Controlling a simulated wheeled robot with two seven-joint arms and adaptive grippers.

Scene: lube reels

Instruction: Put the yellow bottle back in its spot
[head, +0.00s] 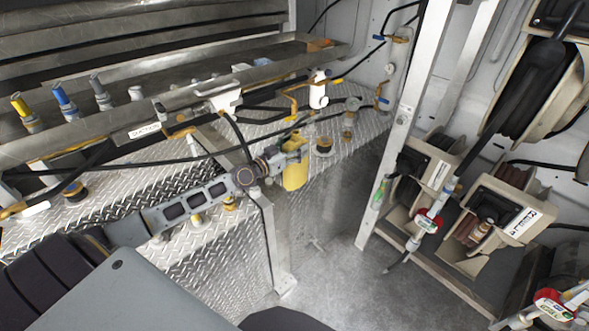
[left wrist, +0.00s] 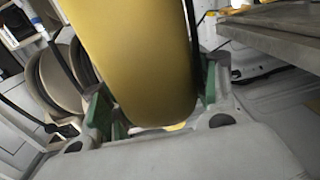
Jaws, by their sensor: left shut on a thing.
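The yellow bottle (head: 294,172) is in the middle of the head view, in front of the diamond-plate shelf's edge. My left gripper (head: 285,160) is shut on it, with the arm reaching in from the lower left. In the left wrist view the yellow bottle (left wrist: 145,60) fills the upper middle, between the green-padded fingers of my left gripper (left wrist: 155,115). The bottle looks roughly upright in the head view. Its far end is cut off in the wrist view. My right gripper is not in view. I cannot tell which place is the bottle's spot.
The diamond-plate shelf (head: 262,128) carries valves, caps and hoses behind the bottle. Several nozzles with coloured collars (head: 65,102) stand in a rail at left. Hose reels (head: 495,215) are at right behind a metal post (head: 402,125). Bare floor (head: 335,262) lies below.

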